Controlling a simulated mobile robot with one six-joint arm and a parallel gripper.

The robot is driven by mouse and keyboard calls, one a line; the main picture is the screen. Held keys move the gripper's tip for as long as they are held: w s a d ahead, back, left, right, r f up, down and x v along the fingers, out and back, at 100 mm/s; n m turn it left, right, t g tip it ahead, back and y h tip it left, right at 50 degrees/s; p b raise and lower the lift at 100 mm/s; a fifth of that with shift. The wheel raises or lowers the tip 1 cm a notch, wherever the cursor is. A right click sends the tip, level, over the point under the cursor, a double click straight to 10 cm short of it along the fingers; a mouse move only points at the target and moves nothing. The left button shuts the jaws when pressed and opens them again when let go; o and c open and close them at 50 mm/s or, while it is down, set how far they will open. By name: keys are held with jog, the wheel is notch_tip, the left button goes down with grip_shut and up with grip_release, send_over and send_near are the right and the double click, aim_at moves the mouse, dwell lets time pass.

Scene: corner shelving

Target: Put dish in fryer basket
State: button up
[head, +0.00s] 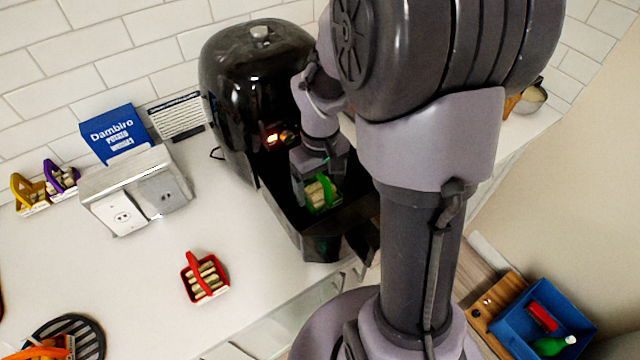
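A black air fryer (250,75) stands on the white counter against the tiled wall. Its fryer basket (322,246) is pulled out at the front. A small dish with a green handle (325,190) and pale pieces in it is inside the open basket. My gripper (318,178) reaches down into the basket right at this dish. Its fingers are small and partly hidden, so I cannot tell whether they are closed on the handle. A similar dish with a red handle (204,277) stands on the counter, apart from the basket.
Yellow (28,193) and purple (62,176) handled dishes stand at the left wall. A blue Dambiro box (112,133) stands behind an outlet block (135,188). A dark ribbed round item (82,332) lies lower left. A blue bin (510,335) is lower right. Counter around the red dish is clear.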

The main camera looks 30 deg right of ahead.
jog(key=shift+o, duration=0.6)
jog(key=shift+r, duration=0.1)
notch_tip(320, 180, up, 12)
jog(key=p, duration=0.5)
jog(key=shift+r, duration=0.1)
jog(key=s+a+r+m+t+y, duration=0.1)
jog(key=s+a+r+m+t, duration=0.1)
jog(key=s+a, duration=0.4)
jog(key=s+a+r+m+t+y, duration=0.1)
jog(key=s+a+r+m+t, duration=0.1)
jog(key=s+a+r, duration=0.4)
jog(key=shift+s+a+r+m+t, duration=0.2)
jog(key=shift+a+r+m+t, duration=0.2)
jog(key=shift+a+r+t, duration=0.45)
jog(key=shift+a+f, duration=0.15)
jog(key=shift+a, duration=0.1)
